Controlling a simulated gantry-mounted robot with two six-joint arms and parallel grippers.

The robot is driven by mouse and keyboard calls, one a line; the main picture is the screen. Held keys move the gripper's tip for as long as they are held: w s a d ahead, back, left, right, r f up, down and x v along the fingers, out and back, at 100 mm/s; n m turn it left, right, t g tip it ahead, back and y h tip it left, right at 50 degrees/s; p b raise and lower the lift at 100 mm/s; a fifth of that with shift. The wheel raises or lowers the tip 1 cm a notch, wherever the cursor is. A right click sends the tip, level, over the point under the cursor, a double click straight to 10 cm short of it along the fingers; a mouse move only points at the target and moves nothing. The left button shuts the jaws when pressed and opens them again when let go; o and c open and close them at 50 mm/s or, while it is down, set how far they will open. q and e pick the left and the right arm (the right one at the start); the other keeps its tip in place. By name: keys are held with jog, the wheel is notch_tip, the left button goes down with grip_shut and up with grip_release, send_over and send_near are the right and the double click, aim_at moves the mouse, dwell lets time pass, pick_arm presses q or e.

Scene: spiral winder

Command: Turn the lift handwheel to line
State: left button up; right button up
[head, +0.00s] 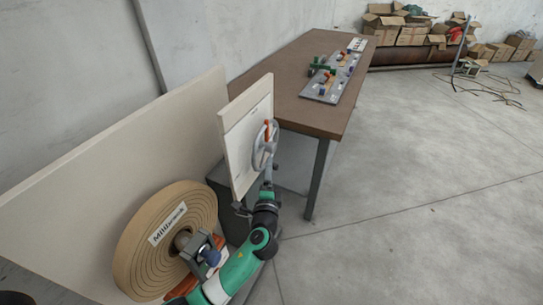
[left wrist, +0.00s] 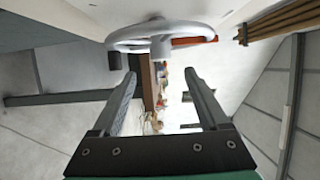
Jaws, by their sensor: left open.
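The lift handwheel (head: 259,158) is a light grey spoked wheel on the front of an upright white panel (head: 238,148). An orange-red mark (head: 267,131) shows at its upper part. In the left wrist view the handwheel (left wrist: 160,34) lies across the top, just beyond the fingertips, with a dark knob (left wrist: 115,61) at its left and an orange-red strip (left wrist: 194,41) behind its right side. My left gripper (left wrist: 160,75) is open and empty, its fingers apart below the wheel. In the head view it is small and partly lost against the wheel. My right gripper is not in view.
A large tan roll (head: 140,240) labelled "Millbrook" stands at the lower left before a long beige panel (head: 120,145). A brown table (head: 300,60) with a grey board (head: 325,90) of parts stands behind. Boxes (head: 400,25) lie far back.

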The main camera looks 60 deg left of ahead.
aim_at(271, 152)
pick_arm(q)
jog(key=b+x, duration=0.3)
jog(key=x, duration=0.5)
jog(key=shift+w+a+f, duration=0.1)
jog(key=shift+w+a, duration=0.1)
jog(key=shift+a, duration=0.1)
jog(key=shift+w+a, duration=0.25)
jog(key=shift+a, duration=0.05)
grip_shut()
dwell(0.6)
